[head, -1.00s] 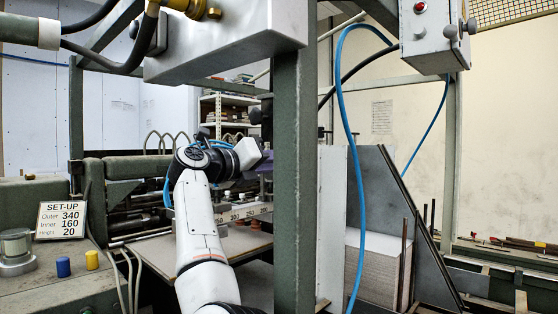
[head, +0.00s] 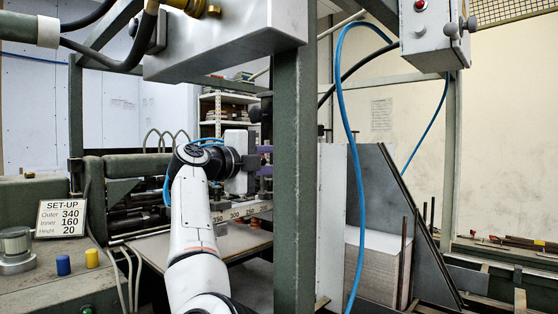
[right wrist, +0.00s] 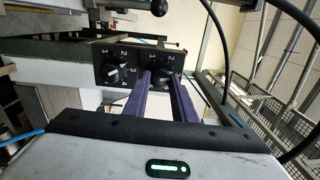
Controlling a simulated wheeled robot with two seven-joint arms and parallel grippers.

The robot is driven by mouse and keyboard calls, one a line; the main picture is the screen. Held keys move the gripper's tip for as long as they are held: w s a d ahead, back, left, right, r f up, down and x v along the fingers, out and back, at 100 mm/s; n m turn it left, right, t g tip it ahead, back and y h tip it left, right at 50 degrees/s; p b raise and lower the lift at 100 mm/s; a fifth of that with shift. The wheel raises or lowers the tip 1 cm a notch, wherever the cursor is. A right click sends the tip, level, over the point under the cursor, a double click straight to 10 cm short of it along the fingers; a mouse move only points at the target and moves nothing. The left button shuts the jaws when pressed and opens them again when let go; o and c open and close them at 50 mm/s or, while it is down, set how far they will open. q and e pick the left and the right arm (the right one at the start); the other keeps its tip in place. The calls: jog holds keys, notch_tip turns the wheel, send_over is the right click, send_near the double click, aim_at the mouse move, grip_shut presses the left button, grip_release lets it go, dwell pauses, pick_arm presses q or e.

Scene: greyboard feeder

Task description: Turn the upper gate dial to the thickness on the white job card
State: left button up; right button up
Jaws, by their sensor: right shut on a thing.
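A black dial panel (right wrist: 143,50) with two round dials and white numerals shows in the right wrist view. My right gripper (right wrist: 163,82) has its two purple fingers closed on either side of the right-hand dial (right wrist: 166,75) in that view. The fingers partly hide this dial, and its setting is unclear. The other dial (right wrist: 113,74) is free. I cannot tell which dial is the upper one. In the head view my right gripper (head: 264,160) is behind the green post. A white set-up card (head: 62,219) reads Outer 340, Inner 160, Height 20. My left gripper is not seen.
A green post (head: 294,190) stands just right of my gripper. A numbered scale bar (head: 240,212) runs below it. A blue hose (head: 347,130) hangs to the right. A wall paper (head: 381,115) is unreadable.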

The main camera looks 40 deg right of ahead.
jog(key=shift+n, duration=1.6)
jog(key=o, duration=1)
jog(key=shift+o, duration=0.2)
jog(key=shift+a, duration=0.15)
jog(key=a+b, duration=0.1)
jog(key=a, duration=0.6)
jog(key=shift+s+a, duration=0.15)
jog(key=shift+s, duration=0.15)
